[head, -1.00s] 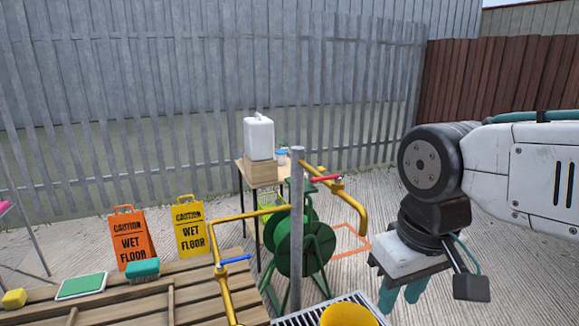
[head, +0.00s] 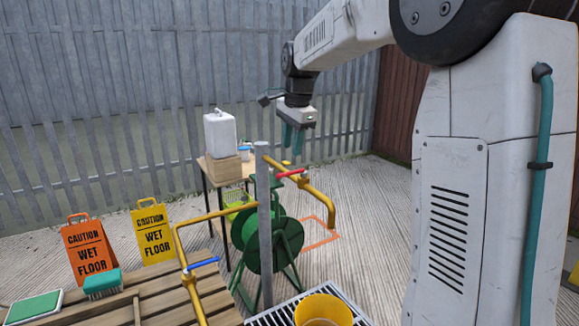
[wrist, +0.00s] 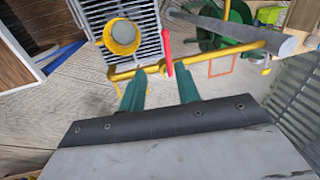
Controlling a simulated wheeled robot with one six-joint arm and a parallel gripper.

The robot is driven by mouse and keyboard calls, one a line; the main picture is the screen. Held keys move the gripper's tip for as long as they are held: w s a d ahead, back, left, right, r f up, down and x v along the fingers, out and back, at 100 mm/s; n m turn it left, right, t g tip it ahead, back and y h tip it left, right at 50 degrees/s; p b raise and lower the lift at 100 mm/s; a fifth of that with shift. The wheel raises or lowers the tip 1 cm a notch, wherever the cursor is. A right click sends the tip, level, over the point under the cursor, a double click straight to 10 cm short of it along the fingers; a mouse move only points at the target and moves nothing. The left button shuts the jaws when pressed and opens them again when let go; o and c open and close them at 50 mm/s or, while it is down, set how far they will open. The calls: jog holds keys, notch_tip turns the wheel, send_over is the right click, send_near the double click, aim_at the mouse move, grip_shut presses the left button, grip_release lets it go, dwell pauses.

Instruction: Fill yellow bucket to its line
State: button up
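The yellow bucket (head: 323,311) stands on a drain grate at the bottom of the head view. The wrist view shows the bucket (wrist: 107,38) from above with a grey round inside; I cannot tell its water level or see its line. A yellow pipe carries a tap with a red lever (head: 290,173), and another yellow pipe has a blue lever (head: 203,263). My gripper (head: 293,138) points down above the red lever in the head view. In the wrist view my gripper (wrist: 160,92) has its teal fingers apart and empty, with the red lever (wrist: 168,52) beyond them.
A grey post (head: 264,230) stands between the pipes, before a green hose reel (head: 250,245). A wooden bench (head: 130,290) fills the lower left. A table with a white jerrycan (head: 220,133) stands behind. An orange square (head: 320,241) marks open ground.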

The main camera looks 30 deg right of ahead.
aim_at(289, 173)
jog(key=shift+m, duration=0.3)
jog(key=w+f, duration=0.1)
jog(key=f, duration=0.1)
jog(key=w+f, duration=0.1)
jog(key=f, duration=0.2)
jog(key=w+d+f, duration=0.1)
jog(key=f, duration=0.2)
grip_shut()
jog(key=shift+a, duration=0.15)
